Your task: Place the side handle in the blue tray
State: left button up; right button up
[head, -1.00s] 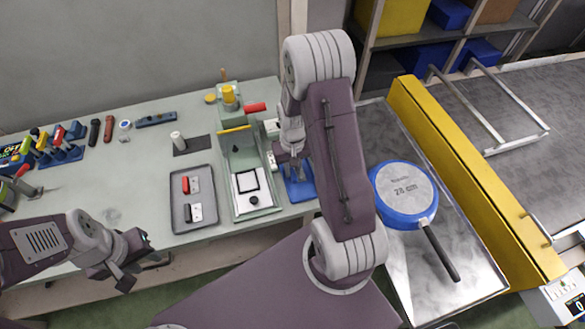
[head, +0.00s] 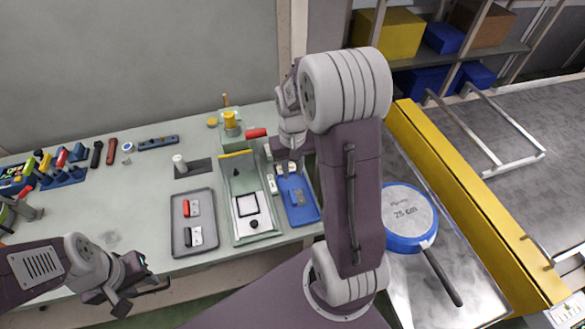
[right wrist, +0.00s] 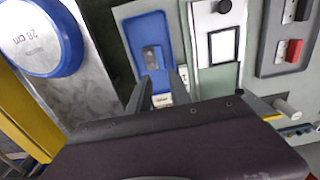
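The blue tray (head: 312,212) lies on the bench right of the green fixture and also shows in the right wrist view (right wrist: 142,28). A small grey piece (head: 298,197) is in it. My left gripper (head: 140,298) is open and empty near the bench's front-left edge.
The green fixture (head: 238,170) stands between the trays. A blue-rimmed pan (head: 408,215) lies on the metal surface at right, beside a yellow rail (head: 450,185). Several tools and a blue rack (head: 65,178) are at the bench's left. The left-middle bench is fairly clear.

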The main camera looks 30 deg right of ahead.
jog(key=s+a+n+t, duration=0.1)
jog(key=s+a+n, duration=0.2)
jog(key=s+a, duration=0.5)
jog(key=shift+s+a+f, duration=0.25)
jog(key=shift+s+a, duration=0.05)
jog(key=shift+a, duration=0.55)
